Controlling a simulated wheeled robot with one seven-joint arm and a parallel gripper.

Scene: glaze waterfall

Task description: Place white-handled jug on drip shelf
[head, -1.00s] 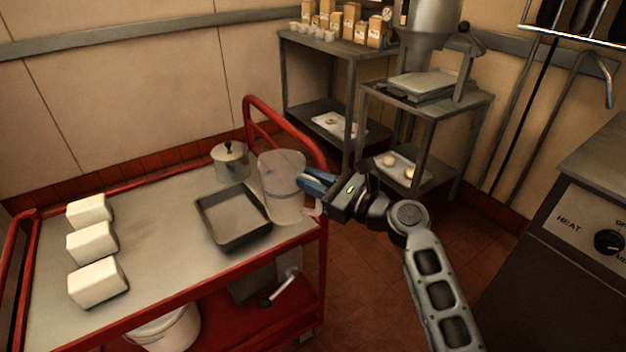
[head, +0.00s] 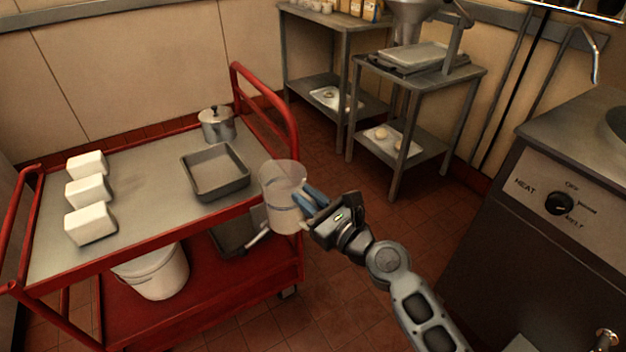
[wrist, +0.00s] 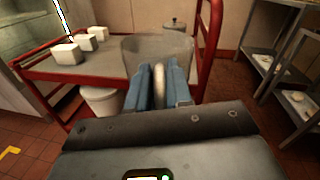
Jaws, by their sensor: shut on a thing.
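The clear jug (head: 276,190) is held upright in the head view, off the front right corner of the red cart. My gripper (head: 307,203) is shut on its handle from the right; the blue fingers mostly hide the handle there. In the wrist view, the pale handle (wrist: 159,82) sits between the two blue fingers, with the jug's body (wrist: 150,44) just beyond them. No contact between the jug and the cart can be made out. I cannot tell which surface is the drip shelf.
The red cart (head: 190,218) holds a grey tray (head: 215,187), a lidded metal pot (head: 216,127) and white blocks (head: 90,222). A machine with a HEAT knob (head: 560,203) stands at right. Steel tables (head: 420,72) stand behind. Red floor (head: 335,262) is open between them.

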